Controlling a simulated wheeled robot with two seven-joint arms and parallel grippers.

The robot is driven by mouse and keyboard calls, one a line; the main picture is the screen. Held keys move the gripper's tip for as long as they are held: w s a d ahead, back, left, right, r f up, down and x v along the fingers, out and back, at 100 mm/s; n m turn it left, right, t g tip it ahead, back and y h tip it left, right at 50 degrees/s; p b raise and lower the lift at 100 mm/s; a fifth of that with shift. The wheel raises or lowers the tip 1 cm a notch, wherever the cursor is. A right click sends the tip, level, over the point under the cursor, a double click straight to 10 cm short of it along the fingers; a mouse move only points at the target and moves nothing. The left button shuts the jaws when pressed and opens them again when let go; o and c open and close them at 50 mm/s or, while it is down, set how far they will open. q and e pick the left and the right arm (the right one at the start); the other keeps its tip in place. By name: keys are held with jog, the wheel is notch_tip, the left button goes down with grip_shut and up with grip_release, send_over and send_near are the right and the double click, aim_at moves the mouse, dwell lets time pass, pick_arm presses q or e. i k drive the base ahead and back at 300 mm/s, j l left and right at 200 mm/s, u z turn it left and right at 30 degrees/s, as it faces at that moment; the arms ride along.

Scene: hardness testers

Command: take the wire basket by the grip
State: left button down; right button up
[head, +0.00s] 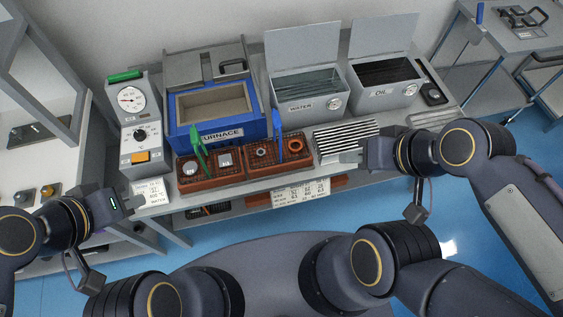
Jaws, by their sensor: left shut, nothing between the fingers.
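Two reddish-brown wire baskets sit side by side on the bench in front of the furnace. The left basket (212,181) has an upright green grip (198,143) and holds a small pale block. The right basket (262,169) has an upright blue grip (278,140) and holds small round parts. My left gripper (136,202) is shut and empty at the bench's front left edge, left of both baskets and apart from them. My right gripper (348,157) is at the front of the striped rack, right of the baskets; whether its fingers are parted is too small to tell.
The open furnace (212,132) stands behind the baskets. Open WATER (304,104) and OIL (385,95) tanks stand at the back right. A striped rack (345,136) lies right of the baskets. A control box with a gauge (133,100) stands at left.

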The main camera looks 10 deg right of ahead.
aim_at(277, 122)
jog(key=k+u, duration=0.1)
jog(key=u, duration=1.75)
jog(key=k+l+u, duration=0.1)
jog(key=l, duration=0.35)
jog(key=k+l+u, duration=0.15)
jog(key=l, duration=0.3)
jog(key=k+l+u, duration=0.1)
jog(key=k+l, duration=0.2)
jog(key=k+l+u, duration=0.1)
jog(key=l, duration=0.4)
jog(key=k, duration=0.1)
